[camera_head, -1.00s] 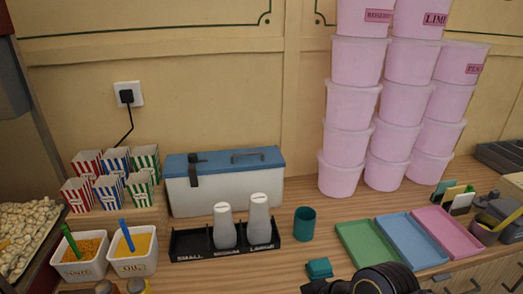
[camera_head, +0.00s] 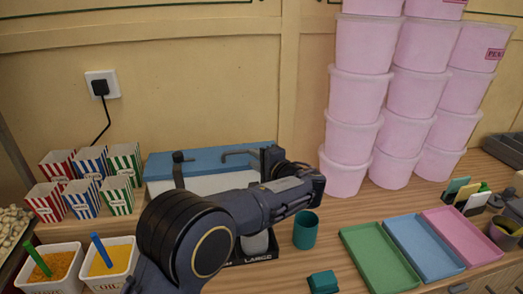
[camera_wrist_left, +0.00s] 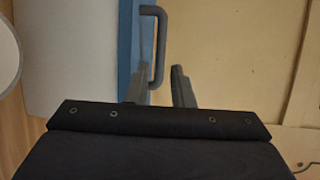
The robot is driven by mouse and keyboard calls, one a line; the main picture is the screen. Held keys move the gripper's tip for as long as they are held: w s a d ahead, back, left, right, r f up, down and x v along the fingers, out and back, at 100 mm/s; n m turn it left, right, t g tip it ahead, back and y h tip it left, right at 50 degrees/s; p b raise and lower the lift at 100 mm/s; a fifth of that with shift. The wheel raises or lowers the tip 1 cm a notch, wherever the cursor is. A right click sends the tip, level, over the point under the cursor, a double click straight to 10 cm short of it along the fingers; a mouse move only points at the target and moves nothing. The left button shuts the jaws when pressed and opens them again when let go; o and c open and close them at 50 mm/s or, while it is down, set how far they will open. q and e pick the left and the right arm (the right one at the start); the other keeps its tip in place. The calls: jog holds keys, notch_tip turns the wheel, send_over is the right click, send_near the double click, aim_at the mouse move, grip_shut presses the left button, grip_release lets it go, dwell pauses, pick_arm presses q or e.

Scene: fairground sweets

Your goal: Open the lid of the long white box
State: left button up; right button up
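The long white box (camera_head: 216,184) stands against the back wall in the head view, its blue lid (camera_head: 205,160) lying closed on top. A grey bar handle (camera_head: 238,153) is on the lid, and a dark strap-like latch (camera_head: 178,172) hangs over the front. My left gripper (camera_head: 266,160) is at the handle's right end; my forearm hides the box's lower right front. In the left wrist view, the gripper (camera_wrist_left: 159,82) is open. The handle (camera_wrist_left: 160,45) reaches down between its fingertips, with visible space on the right side. Contact cannot be told. My right gripper is not in view.
A teal cup (camera_head: 306,230) stands right of my arm, with a small teal block (camera_head: 323,282) in front. A black bottle holder (camera_head: 262,256) is partly behind my arm. Striped popcorn cartons (camera_head: 88,180) stand left of the box; stacked pink tubs (camera_head: 352,140) stand right.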

aim_at(243, 152)
pick_arm(q)
jog(key=p+x, duration=0.2)
jog(key=x, duration=0.5)
jog(key=shift+w+a+f+p, duration=0.1)
jog(key=shift+w+a+p, duration=0.15)
jog(key=shift+p, duration=0.15)
grip_shut()
